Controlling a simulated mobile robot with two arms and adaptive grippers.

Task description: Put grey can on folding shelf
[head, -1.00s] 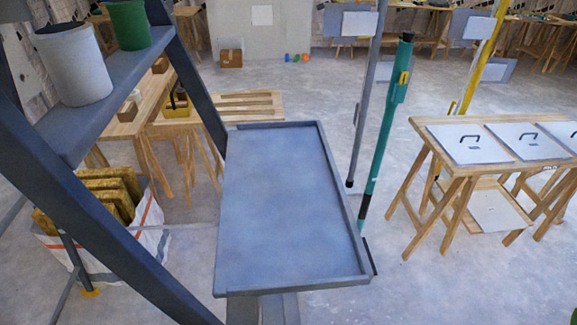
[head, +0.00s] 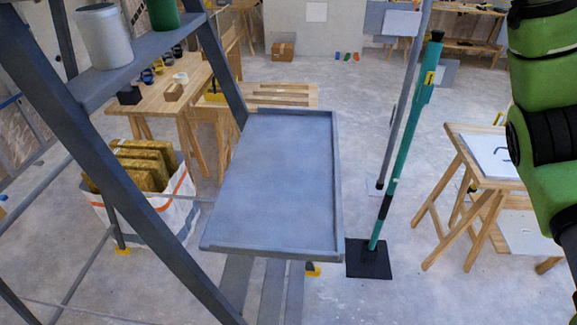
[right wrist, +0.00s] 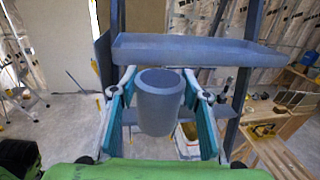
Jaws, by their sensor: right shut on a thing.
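The folding shelf (head: 275,185) is a flat grey tray with a low rim, folded out level from a dark frame in the head view, its surface empty. The grey can (right wrist: 160,105) is upright between the fingers of my right gripper (right wrist: 160,110) in the right wrist view. The gripper is shut on the can's sides. In that view the folding shelf (right wrist: 190,50) lies beyond the can, its edge just above the can's rim in the picture. In the head view only my green right arm shows, at the right edge. My left gripper is not in view.
A pale can (head: 104,38) and a green can stand on the upper shelf (head: 130,68) at the left. A teal pole (head: 402,150) on a black base stands right of the folding shelf. A wooden table (head: 470,165) is further right. Open floor lies between.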

